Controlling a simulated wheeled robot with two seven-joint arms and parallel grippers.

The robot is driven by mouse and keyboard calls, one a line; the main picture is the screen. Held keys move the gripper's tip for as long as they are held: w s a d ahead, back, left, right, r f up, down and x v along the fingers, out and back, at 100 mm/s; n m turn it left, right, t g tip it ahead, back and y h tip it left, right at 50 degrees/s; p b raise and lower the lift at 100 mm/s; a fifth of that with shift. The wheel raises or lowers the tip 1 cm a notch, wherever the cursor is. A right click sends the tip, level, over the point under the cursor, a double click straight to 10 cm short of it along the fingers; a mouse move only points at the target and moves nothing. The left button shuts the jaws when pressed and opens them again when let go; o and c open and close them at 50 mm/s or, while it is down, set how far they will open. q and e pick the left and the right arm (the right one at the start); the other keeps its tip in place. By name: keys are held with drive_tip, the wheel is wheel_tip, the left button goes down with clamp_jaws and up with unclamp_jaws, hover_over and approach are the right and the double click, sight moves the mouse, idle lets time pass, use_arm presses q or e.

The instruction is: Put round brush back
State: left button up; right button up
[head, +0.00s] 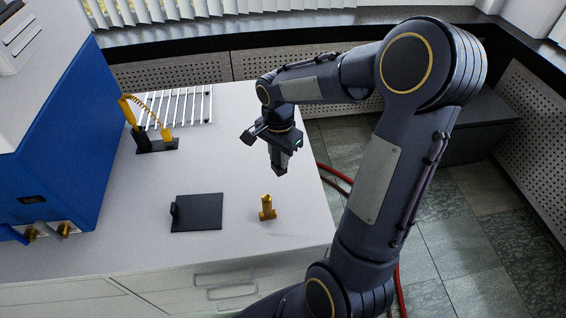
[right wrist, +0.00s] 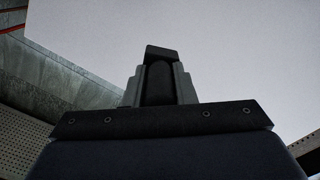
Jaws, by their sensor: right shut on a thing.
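My right gripper (head: 279,165) hangs over the right edge area of the white table, pointing down, above the tabletop. It is shut on a small dark thing (right wrist: 160,82), which shows between the fingers in the right wrist view. Its shape is mostly hidden, and I cannot tell whether it is the round brush. A black stand (head: 157,146) at the back left carries a yellow handle and a coiled yellow cord. A small brass piece (head: 267,209) stands upright near the table's front right. My left gripper is not in view.
A flat black plate (head: 202,214) with a small upright knob lies left of the brass piece. A silver slatted rack (head: 181,106) lies at the back. A large blue machine (head: 62,150) fills the left side. The middle of the white table (head: 235,165) is clear.

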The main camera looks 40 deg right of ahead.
drive_tip(key=shift+w+d+f, duration=0.15)
drive_tip(key=shift+d+f, duration=0.35)
drive_tip(key=shift+f, duration=0.15)
drive_tip(key=f, duration=0.3)
drive_tip(key=shift+w+d+f, duration=0.1)
drive_tip(key=shift+w+d, duration=0.05)
drive_tip(key=shift+d, duration=0.25)
drive_tip(key=shift+f, duration=0.45)
drive_tip(key=shift+f+b, duration=0.25)
drive_tip(key=shift+b, duration=0.05)
drive_tip(key=o, duration=1)
drive_tip(key=shift+r, duration=0.1)
